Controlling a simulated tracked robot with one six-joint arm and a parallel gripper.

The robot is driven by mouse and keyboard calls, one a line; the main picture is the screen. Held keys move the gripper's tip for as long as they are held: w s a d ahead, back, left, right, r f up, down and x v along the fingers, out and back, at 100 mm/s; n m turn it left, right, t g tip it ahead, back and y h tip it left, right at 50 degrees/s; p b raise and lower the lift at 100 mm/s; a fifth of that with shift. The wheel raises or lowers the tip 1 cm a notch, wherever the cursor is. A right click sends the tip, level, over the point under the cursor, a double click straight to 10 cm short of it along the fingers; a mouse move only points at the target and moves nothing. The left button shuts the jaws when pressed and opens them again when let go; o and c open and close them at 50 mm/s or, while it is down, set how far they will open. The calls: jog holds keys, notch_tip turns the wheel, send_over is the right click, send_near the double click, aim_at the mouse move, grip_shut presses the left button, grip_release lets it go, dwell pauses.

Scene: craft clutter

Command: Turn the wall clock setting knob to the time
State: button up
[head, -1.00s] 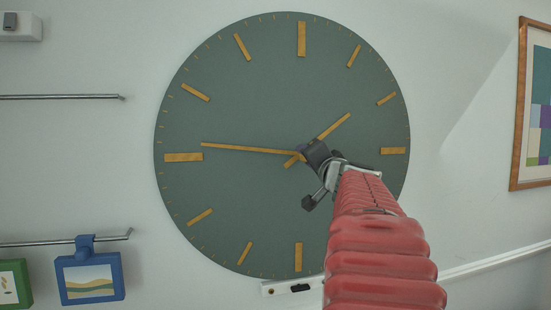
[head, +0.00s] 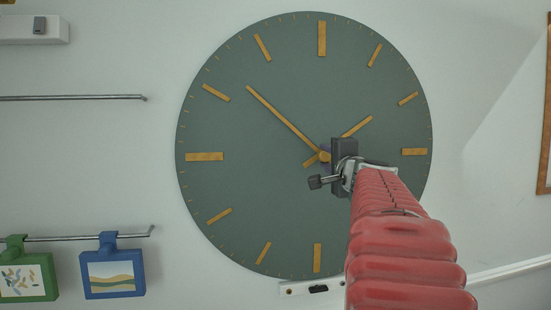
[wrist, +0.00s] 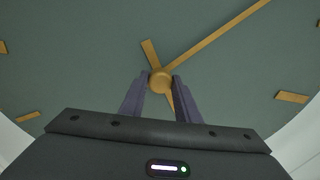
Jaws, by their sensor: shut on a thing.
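The wall clock (head: 270,205) is a large dark green disc with gold marks. Its long hand (head: 285,122) points up left, between the 10 and 11 marks. Its short hand (head: 357,126) points up right, just short of the 2 mark. The round gold knob (wrist: 160,80) sits at the clock's centre, where the hands meet. My gripper (head: 327,155) is at the centre in the head view, partly hiding the knob. In the wrist view my two dark fingers stand on either side of the knob, shut on it.
A blue picture tag (head: 112,290) and a green one (head: 28,291) hang from the lower rail (head: 75,238) at left. An empty rail (head: 75,97) is above. A white strip (head: 300,289) lies below the clock. A framed picture (head: 546,130) is at the right edge.

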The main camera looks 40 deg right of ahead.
jog(key=shift+d+f, duration=0.15)
jog(key=shift+f, duration=0.2)
jog(key=o, duration=1)
jog(key=shift+r, duration=0.25)
jog(key=shift+o, duration=0.2)
